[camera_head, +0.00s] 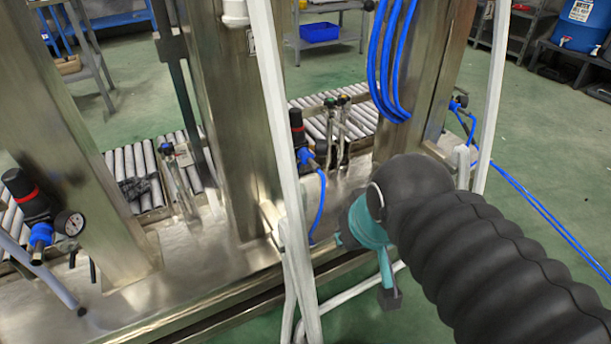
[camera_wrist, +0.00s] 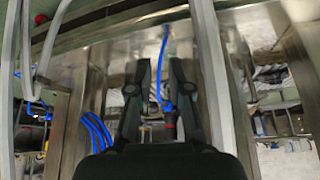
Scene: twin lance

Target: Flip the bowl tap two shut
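No part can be made out clearly as bowl tap two. A black regulator with a red band (camera_head: 297,127) and a blue fitting stands on the middle of the steel frame, with a blue hose below it. Another regulator (camera_head: 28,197), with a round gauge and blue fitting, stands at the left. My gripper (camera_wrist: 159,65) shows two dark fingers standing apart, with nothing held between them. Beyond them, in the wrist view, a blue hose (camera_wrist: 161,62) and a red and black part (camera_wrist: 170,118) show in the gap.
Pale upright rails (camera_head: 285,170) and a steel post (camera_head: 240,120) stand close to my arm. Roller conveyors (camera_head: 150,165) lie behind the frame. Blue hoses (camera_head: 393,65) hang at the upper right. Green floor is open at the right.

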